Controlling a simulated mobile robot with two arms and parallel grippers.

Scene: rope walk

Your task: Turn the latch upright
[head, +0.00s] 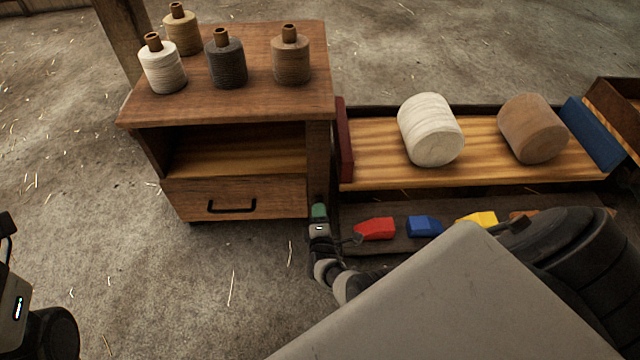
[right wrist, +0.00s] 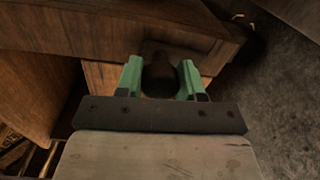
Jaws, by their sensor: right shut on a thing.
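My right gripper (head: 319,211) is at the front right post of the wooden cabinet (head: 228,120), beside the drawer (head: 236,199). In the right wrist view its green fingers (right wrist: 159,88) are shut on a dark rounded piece, which I take to be the latch (right wrist: 159,72). The fingers and the dark wood hide much of it, so I cannot tell its angle. In the head view the latch is hidden behind the gripper. Part of my left arm (head: 18,300) shows at the left edge; its fingertips cannot be made out.
Several thread spools (head: 226,62) stand on the cabinet. To the right, a wooden tray (head: 375,160) holds a white roll (head: 431,130) and a brown roll (head: 532,128). Red (head: 375,229), blue (head: 424,226) and yellow (head: 479,219) blocks lie below it. The floor in front of the drawer is clear.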

